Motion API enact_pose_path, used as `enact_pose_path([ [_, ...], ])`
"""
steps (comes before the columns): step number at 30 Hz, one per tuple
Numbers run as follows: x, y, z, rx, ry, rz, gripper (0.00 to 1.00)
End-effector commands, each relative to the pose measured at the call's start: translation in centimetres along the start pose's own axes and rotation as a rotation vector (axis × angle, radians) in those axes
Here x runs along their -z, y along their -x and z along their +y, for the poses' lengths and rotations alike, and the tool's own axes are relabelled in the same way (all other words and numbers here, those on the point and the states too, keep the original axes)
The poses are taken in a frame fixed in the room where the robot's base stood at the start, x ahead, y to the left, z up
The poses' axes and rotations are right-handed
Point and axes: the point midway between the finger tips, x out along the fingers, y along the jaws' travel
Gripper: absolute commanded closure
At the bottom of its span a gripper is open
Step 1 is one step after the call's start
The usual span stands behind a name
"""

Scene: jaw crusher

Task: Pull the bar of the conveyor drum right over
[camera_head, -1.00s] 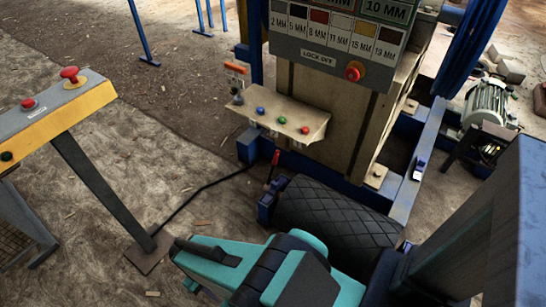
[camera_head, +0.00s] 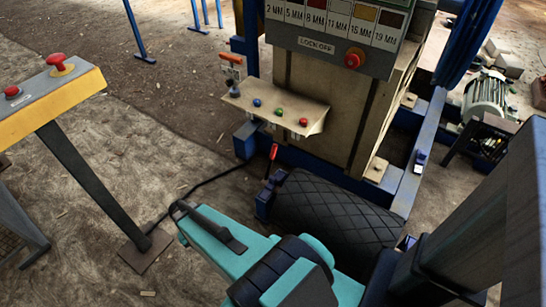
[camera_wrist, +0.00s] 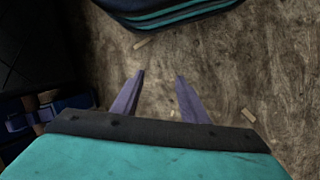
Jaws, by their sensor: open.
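The conveyor drum (camera_head: 335,212) is a black roller with a diamond pattern, low in front of the machine. A short bar with a red grip (camera_head: 273,153) stands up at its left end, above a blue bracket (camera_head: 264,203). My teal arm lies in front of the drum and covers its lower edge. In the wrist view my gripper (camera_wrist: 160,75) has two purple fingers spread apart, with bare floor between them. It is not on the bar. The fingers are hidden in the head view. The bar cannot be made out in the wrist view.
A yellow-edged control box (camera_head: 55,95) stands on a dark leg at the left. A shelf with coloured buttons (camera_head: 278,110) juts out above the bar. A motor (camera_head: 488,97) sits at the right. A dark cable runs over the floor; the floor left of the drum is mostly clear.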

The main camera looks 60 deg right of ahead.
Motion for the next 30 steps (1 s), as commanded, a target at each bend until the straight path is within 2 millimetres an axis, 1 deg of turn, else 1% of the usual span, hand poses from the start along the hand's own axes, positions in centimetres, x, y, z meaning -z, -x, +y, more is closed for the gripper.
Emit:
enact_pose_path([
  [1, 3.0, -0.6, 1.0, 0.004, -0.063, 0.022, 0.60],
  [3, 5.9, -0.2, 2.9, 0.004, -0.148, 0.050, 0.60],
  [5, 8.2, 0.1, 4.5, 0.005, -0.220, 0.073, 0.60],
  [6, 9.8, 0.3, 5.8, 0.004, -0.269, 0.087, 0.60],
  [8, 12.0, 0.6, 7.8, 0.005, -0.342, 0.110, 0.60],
  [9, 13.4, 0.9, 9.2, 0.005, -0.391, 0.125, 0.60],
  [11, 15.4, 1.3, 11.4, 0.004, -0.464, 0.148, 0.60],
  [12, 16.7, 1.6, 13.0, 0.004, -0.514, 0.162, 0.60],
  [14, 18.5, 2.1, 15.6, 0.003, -0.589, 0.184, 0.60],
  [15, 19.7, 2.4, 17.3, 0.003, -0.639, 0.199, 0.60],
  [17, 21.2, 2.9, 20.1, 0.002, -0.715, 0.221, 0.60],
  [18, 22.2, 3.3, 22.0, 0.001, -0.765, 0.236, 0.60],
  [20, 23.5, 3.8, 25.0, 0.000, -0.841, 0.258, 0.60],
  [21, 24.3, 4.2, 27.1, -0.002, -0.891, 0.272, 0.60],
  [23, 25.3, 4.8, 30.2, -0.003, -0.967, 0.294, 0.60],
  [24, 25.9, 5.2, 32.4, -0.005, -1.018, 0.309, 0.60],
  [26, 26.5, 5.8, 35.5, -0.007, -1.091, 0.330, 0.60],
  [27, 26.8, 6.2, 37.5, -0.009, -1.136, 0.344, 0.60],
  [30, 27.1, 7.0, 41.6, -0.013, -1.229, 0.371, 0.60],
])
